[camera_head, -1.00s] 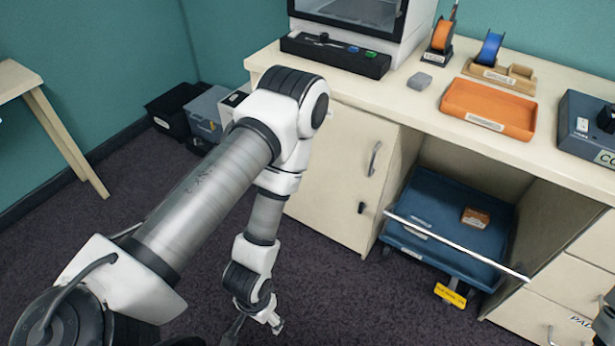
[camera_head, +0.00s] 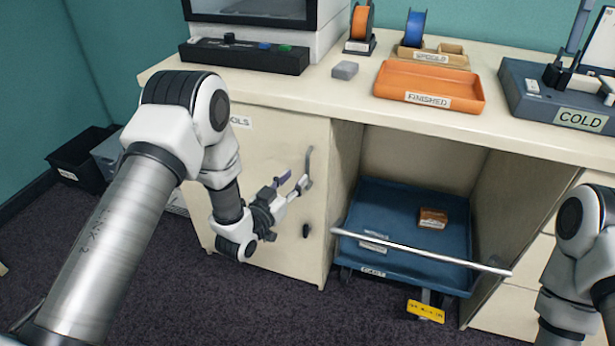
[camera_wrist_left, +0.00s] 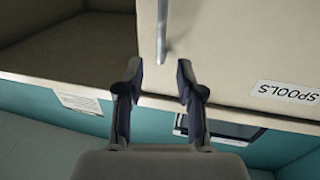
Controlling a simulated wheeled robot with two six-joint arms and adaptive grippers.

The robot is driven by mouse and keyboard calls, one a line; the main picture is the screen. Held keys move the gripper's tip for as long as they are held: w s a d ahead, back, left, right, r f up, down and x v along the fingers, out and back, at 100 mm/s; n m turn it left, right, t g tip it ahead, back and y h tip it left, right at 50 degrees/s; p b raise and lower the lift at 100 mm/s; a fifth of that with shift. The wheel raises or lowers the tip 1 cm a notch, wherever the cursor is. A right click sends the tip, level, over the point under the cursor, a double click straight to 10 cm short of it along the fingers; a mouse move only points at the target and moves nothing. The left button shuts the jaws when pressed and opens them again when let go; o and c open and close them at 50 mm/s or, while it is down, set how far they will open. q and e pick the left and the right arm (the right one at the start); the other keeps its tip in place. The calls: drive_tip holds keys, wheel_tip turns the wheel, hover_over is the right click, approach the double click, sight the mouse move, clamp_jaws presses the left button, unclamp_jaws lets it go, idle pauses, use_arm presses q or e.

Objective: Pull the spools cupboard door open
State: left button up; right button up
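The spools cupboard door (camera_head: 270,170) is a cream panel under the left part of the counter, and it is shut. Its label shows in the left wrist view (camera_wrist_left: 288,97). A vertical metal bar handle (camera_head: 309,168) sits near the door's right edge, with a small dark lock knob (camera_head: 306,231) below it. My left gripper (camera_head: 296,184) is at the handle in the head view. In the left wrist view the gripper (camera_wrist_left: 160,82) is open, and the handle (camera_wrist_left: 162,32) lies ahead, between the lines of its fingers. I cannot tell whether they touch it. My right gripper is out of view.
A blue trolley (camera_head: 370,262) with a silver push bar (camera_head: 420,250) stands in the open bay right of the door. The counter holds an orange tray (camera_head: 428,78) and a COLD box (camera_head: 530,95). Dark bins (camera_head: 80,158) stand on the floor at left.

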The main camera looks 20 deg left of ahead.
sight(306, 166)
use_arm(q)
drive_tip(key=x, duration=0.7)
drive_tip(key=shift+w+f, duration=0.15)
drive_tip(key=shift+w, duration=0.15)
clamp_jaws()
